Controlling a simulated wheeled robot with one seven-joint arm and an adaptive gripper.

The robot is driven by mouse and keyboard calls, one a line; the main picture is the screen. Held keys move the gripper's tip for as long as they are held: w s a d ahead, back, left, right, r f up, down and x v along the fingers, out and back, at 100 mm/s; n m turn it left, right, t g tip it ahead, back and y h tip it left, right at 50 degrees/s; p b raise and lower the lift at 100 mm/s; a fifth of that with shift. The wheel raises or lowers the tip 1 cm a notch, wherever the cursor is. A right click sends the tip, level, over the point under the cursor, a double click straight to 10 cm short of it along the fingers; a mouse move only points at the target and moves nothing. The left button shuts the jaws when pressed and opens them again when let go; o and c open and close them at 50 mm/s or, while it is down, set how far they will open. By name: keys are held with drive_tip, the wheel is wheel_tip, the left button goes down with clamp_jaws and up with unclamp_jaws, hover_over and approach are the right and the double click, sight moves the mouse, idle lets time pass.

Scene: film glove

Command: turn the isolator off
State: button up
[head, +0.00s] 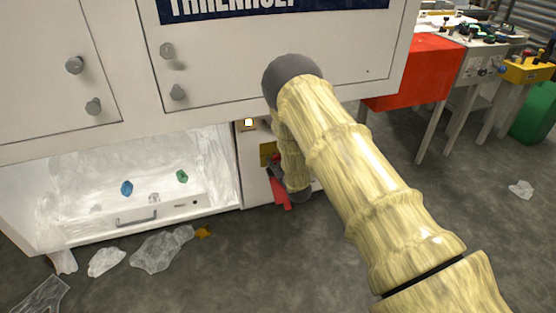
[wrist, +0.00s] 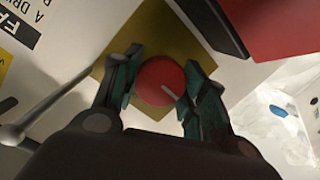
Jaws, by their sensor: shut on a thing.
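The isolator is a round red knob (wrist: 158,78) with a pale pointer line, on a yellow plate (wrist: 152,30). In the wrist view the line slants from the knob's middle toward the lower right of the picture. My gripper (wrist: 159,88) has its two green-padded fingers on opposite sides of the knob and is shut on it. In the head view the yellow plate (head: 266,153) shows beside a bit of red on the white cabinet's lower front. My own arm hides most of the gripper there.
A red panel (wrist: 285,25) with a dark edge is close to the knob. A small lit square (head: 249,123) is above the plate. Left is a lit open bay (head: 90,165) with blue and green lumps. Clear film (head: 160,250) lies on the floor. A red bench (head: 415,72) stands right.

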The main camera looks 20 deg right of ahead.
drive_tip(key=shift+d, duration=0.1)
drive_tip(key=o, duration=1)
drive_tip(key=shift+f, duration=0.1)
drive_tip(key=shift+o, duration=0.2)
drive_tip(key=shift+s, duration=0.1)
drive_tip(key=s+r, duration=0.2)
drive_tip(key=s, duration=0.9)
drive_tip(key=shift+s+d+r, duration=0.15)
drive_tip(key=shift+s+r, duration=0.05)
drive_tip(key=shift+s, duration=0.1)
drive_tip(key=shift+f, duration=0.1)
